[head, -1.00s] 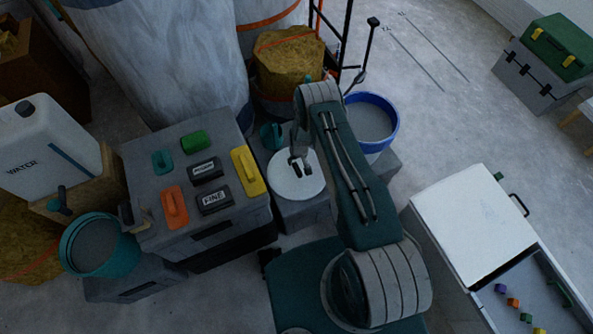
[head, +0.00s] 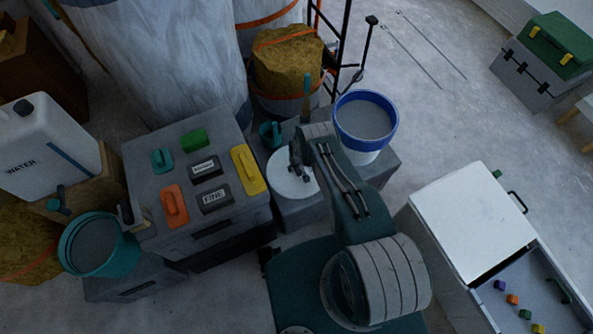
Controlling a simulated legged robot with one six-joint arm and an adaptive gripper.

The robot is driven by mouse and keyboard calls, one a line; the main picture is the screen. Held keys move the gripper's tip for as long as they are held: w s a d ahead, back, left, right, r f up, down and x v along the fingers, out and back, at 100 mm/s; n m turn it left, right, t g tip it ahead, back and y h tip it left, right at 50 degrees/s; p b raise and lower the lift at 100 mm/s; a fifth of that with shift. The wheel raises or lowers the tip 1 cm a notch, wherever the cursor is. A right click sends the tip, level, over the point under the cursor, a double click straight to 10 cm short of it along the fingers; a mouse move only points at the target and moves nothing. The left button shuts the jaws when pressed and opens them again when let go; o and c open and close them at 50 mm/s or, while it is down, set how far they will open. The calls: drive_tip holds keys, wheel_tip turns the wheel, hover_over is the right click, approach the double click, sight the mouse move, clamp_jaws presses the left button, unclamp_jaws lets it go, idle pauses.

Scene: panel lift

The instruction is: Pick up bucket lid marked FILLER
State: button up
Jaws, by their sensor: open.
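A round white lid (head: 291,186) lies on a grey box (head: 300,212) near the middle of the head view. No FILLER marking can be made out on it. My gripper (head: 299,174) is over the lid's upper right part, open and seen from above. I cannot tell whether it touches the lid. My arm and gripper hide part of the lid. A white bucket with a blue rim (head: 365,120), holding grey material, stands behind my arm to the right.
A grey case (head: 140,230) with coloured blocks and sanding tools stands left of the lid. A teal bucket (head: 127,250) is at far left. A teal cup (head: 270,134) stands just behind the lid. A white-topped drawer unit (head: 465,220) is at right, with clear floor behind it.

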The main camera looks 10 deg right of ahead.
drive_tip(key=shift+d, duration=0.1)
drive_tip(key=shift+c, duration=0.3)
clamp_jaws()
drive_tip(key=shift+r, duration=0.1)
